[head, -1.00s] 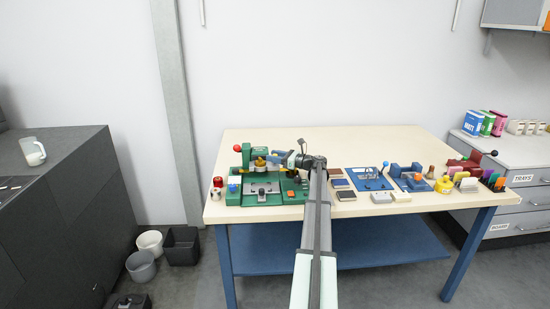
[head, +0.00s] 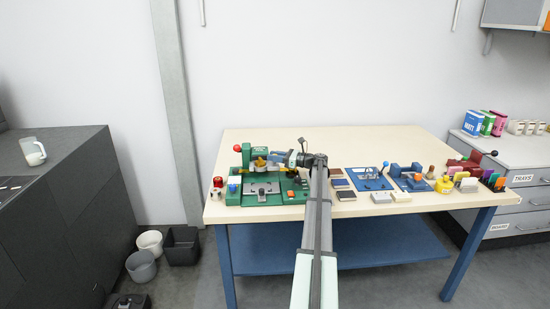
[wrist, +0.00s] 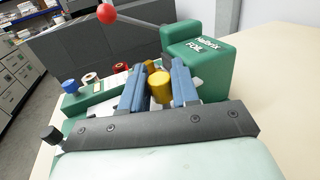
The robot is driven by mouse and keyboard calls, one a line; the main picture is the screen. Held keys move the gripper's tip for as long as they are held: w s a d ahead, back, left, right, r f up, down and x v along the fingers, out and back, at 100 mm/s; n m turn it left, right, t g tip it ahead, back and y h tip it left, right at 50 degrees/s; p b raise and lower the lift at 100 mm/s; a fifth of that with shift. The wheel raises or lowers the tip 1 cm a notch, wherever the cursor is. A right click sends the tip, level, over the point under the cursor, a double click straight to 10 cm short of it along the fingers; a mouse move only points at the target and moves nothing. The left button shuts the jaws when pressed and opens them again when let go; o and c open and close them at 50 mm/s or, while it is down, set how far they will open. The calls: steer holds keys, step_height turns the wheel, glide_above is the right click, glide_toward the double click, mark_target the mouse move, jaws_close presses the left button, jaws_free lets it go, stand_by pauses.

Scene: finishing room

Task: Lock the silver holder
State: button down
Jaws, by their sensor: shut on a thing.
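A green press marked FOIL (head: 247,178) stands at the left end of the table. A silver plate with a dark clamp (head: 262,189) lies on its front; I cannot tell whether this is the silver holder or how its lock stands. My gripper (wrist: 159,88) is at the press, with its two blue fingers on either side of a brass cylindrical knob (wrist: 160,87), shut on it. In the head view my gripper (head: 273,158) reaches in from the right, beside brass parts (head: 260,163). The fingers hide part of the knob's sides and what lies under it.
A lever with a red ball (wrist: 106,14) rises close to my gripper, next to the green press head (wrist: 200,62). A blue knob (wrist: 69,87) is at the press's left. Blue fixtures (head: 369,178) and small blocks fill the table's right. The table's back (head: 330,138) is clear.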

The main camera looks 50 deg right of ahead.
steer(key=n+g+y, duration=0.1)
steer(key=y, duration=0.1)
steer(key=n+g+y, duration=0.2)
steer(key=shift+w+d+n+y, duration=0.2)
steer(key=shift+n+y, duration=0.1)
steer(key=shift+y, duration=0.1)
steer(key=shift+s+a+n+g+y, duration=0.15)
steer(key=shift+n+g+y, duration=1.15)
steer(key=shift+g, duration=0.2)
steer(key=c, duration=1)
jaws_free()
step_height(320, 180, up, 10)
steer(key=shift+r, duration=0.1)
